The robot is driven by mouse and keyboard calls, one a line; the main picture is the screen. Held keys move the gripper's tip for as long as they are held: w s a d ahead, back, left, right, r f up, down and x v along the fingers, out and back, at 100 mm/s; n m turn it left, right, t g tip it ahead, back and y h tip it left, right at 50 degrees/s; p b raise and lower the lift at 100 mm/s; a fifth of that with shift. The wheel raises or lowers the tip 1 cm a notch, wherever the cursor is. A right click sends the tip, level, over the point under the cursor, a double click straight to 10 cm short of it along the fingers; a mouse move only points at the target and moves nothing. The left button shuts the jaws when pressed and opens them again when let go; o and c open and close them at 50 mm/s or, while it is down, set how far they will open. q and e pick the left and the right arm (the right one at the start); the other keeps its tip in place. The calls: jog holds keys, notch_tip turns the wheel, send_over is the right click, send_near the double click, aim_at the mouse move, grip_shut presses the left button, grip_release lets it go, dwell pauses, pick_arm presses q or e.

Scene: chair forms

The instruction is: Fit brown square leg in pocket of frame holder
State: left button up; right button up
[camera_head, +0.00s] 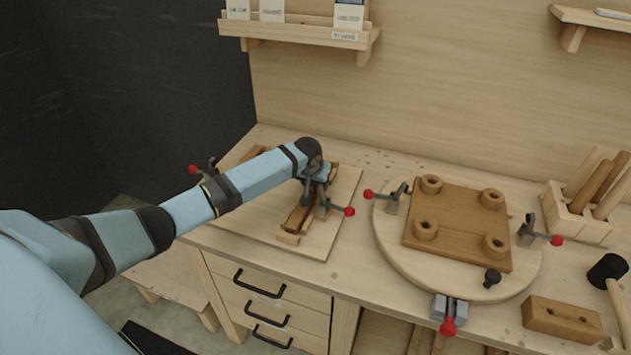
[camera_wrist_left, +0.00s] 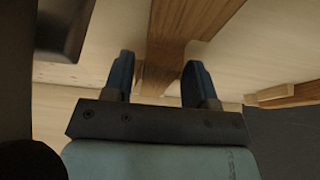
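My left gripper (camera_head: 318,180) is low over the frame holder, a pale wooden board (camera_head: 345,190) at the bench's left. A long brown square piece (camera_head: 297,217), apparently the leg, lies along the board below and in front of the gripper. In the left wrist view a brown wooden bar (camera_wrist_left: 163,62) shows between the fingers of the left gripper (camera_wrist_left: 160,85). The fingers are apart, with a gap visible beside the bar; firm contact is not visible. The arm and gripper hide part of the holder, and I cannot make out the pocket. My right gripper is out of view.
Red-handled clamps stand on the holder, one handle (camera_head: 349,211) close to my gripper. A round board (camera_head: 385,235) carries a brown seat (camera_head: 455,222) with ring bosses. A brown block (camera_head: 561,319), a mallet (camera_head: 607,270) and a rack (camera_head: 575,222) are at right.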

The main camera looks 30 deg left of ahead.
pick_arm(q)
jog(key=shift+o, duration=0.6)
